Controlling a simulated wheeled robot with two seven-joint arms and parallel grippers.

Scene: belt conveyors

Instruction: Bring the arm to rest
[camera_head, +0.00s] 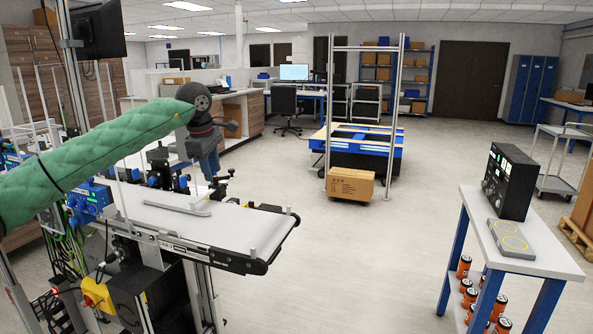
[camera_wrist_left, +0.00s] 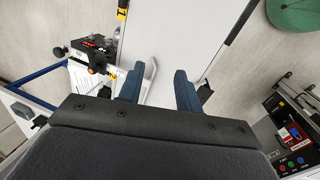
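My left arm (camera_head: 95,165), in a green padded sleeve, reaches in from the left of the head view over a belt conveyor. My left gripper (camera_head: 211,176) hangs from its end with blue fingers pointing down above the white belt (camera_head: 235,226). In the left wrist view my left gripper (camera_wrist_left: 157,78) has its two blue fingers apart with nothing between them; the pale belt (camera_wrist_left: 172,40) lies beyond them. My right gripper is in neither view.
A white rail (camera_head: 170,203) and small fixtures sit along the conveyor. A side table (camera_head: 540,262) with a black device (camera_head: 508,182) stands at the right. A cardboard box (camera_head: 350,184) stands on the floor by a blue-framed cart (camera_head: 370,141). The floor between conveyor and side table is clear.

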